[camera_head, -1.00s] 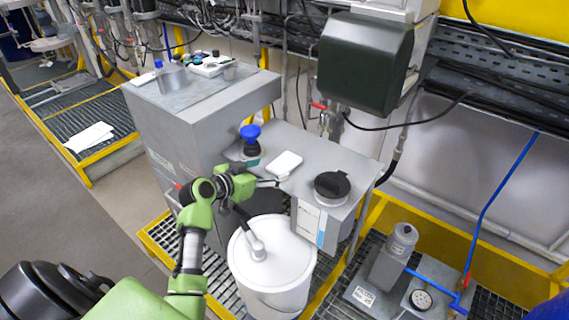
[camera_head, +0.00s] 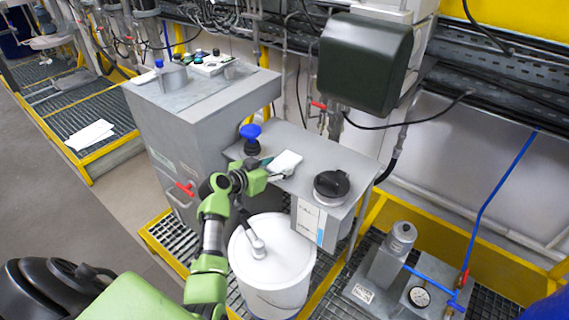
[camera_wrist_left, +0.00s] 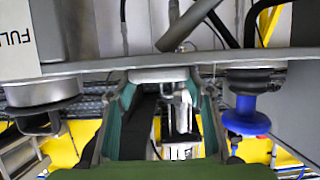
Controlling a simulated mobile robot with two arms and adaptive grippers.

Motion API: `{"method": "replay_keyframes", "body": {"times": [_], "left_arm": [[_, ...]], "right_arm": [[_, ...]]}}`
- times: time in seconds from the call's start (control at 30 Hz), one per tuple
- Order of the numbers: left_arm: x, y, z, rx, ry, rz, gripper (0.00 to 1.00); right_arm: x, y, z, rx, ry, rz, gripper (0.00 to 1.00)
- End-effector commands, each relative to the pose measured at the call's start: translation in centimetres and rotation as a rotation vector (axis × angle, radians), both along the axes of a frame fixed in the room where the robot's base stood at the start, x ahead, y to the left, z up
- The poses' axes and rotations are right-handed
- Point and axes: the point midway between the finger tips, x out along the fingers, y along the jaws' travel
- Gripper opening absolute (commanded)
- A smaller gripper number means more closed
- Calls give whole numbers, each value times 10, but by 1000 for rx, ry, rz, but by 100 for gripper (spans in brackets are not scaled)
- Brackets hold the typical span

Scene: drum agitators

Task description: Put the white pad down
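The white pad (camera_head: 287,160) is at the grey worktop (camera_head: 310,150), between the blue-topped knob and the black round lid. My left gripper (camera_head: 281,174) reaches it from the front left. In the left wrist view, which looks upside down, the pad (camera_wrist_left: 160,75) shows edge-on between the two green-lined fingertips (camera_wrist_left: 162,88), which flank it closely at both ends. The pad is level with the worktop surface or very near it; whether it fully rests there I cannot tell. My right gripper is not in view.
A blue-topped knob (camera_head: 251,133) stands left of the pad and a black round lid (camera_head: 331,185) to its right. A white drum (camera_head: 272,270) stands below the worktop's front edge. A dark green box (camera_head: 365,62) hangs above the back. Bare worktop lies behind the pad.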

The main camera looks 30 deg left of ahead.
Motion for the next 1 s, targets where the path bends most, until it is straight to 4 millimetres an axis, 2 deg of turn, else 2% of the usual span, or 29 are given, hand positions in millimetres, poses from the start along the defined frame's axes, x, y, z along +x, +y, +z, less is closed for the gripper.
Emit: {"method": "replay_keyframes", "body": {"times": [0.47,0.7,0.83,1.0], "left_arm": [[0,0,5,0,-1,0,32],[-2,-1,35,4,-2,-1,32],[-17,-9,52,5,-2,-1,32],[-40,-23,86,5,-4,-1,32]], "right_arm": [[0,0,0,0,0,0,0],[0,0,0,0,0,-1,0],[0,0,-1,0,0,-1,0],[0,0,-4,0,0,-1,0]]}}
